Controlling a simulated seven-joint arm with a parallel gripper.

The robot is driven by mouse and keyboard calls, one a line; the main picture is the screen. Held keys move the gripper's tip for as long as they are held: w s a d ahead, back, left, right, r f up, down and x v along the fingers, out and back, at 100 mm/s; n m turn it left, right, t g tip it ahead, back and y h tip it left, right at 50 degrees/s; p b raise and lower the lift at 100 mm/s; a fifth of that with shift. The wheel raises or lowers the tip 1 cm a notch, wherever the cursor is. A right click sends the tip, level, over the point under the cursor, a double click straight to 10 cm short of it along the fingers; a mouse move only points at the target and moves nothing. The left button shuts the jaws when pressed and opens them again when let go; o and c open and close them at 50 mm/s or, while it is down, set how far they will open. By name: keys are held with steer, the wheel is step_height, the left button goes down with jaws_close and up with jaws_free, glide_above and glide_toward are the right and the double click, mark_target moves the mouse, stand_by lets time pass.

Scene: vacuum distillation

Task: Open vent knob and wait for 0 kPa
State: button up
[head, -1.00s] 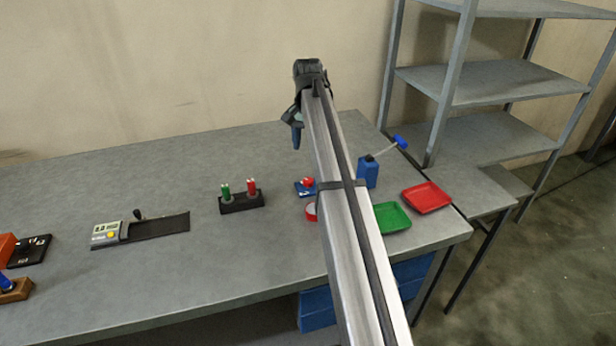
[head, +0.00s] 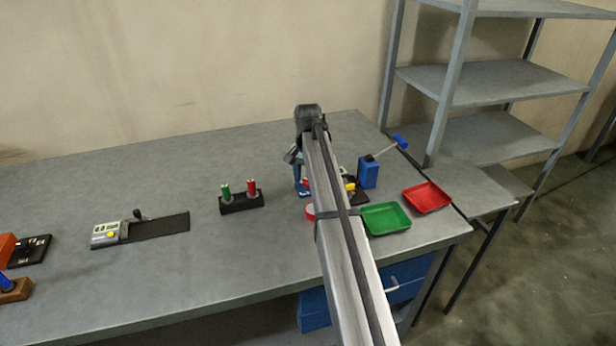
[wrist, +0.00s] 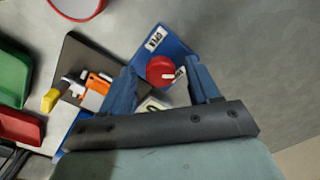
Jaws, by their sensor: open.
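The vent knob (wrist: 160,70) is a round red knob with a white pointer mark. It sits on a blue plate (wrist: 171,43) with a white label reading OPEN at one end and another label, partly hidden, beside the knob. My gripper (wrist: 160,80) is open in the wrist view, with one blue finger on each side of the knob; I cannot tell if they touch it. In the head view my gripper (head: 297,168) is over the blue plate, and the arm hides much of the area. No pressure reading can be made out.
A dark panel with a yellow part (head: 350,186) and the blue box with a lever (head: 368,172) stand close by. A green tray (head: 386,218) and a red tray (head: 427,197) lie to the right. A green-and-red tube stand (head: 241,201) is left, with clear table beyond it.

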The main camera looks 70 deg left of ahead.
steer(key=c, duration=1)
steer(key=shift+c, duration=0.2)
steer(key=shift+n, duration=0.3)
steer(key=n, duration=0.9)
steer(key=shift+n, duration=0.4)
steer(key=shift+w, duration=0.1)
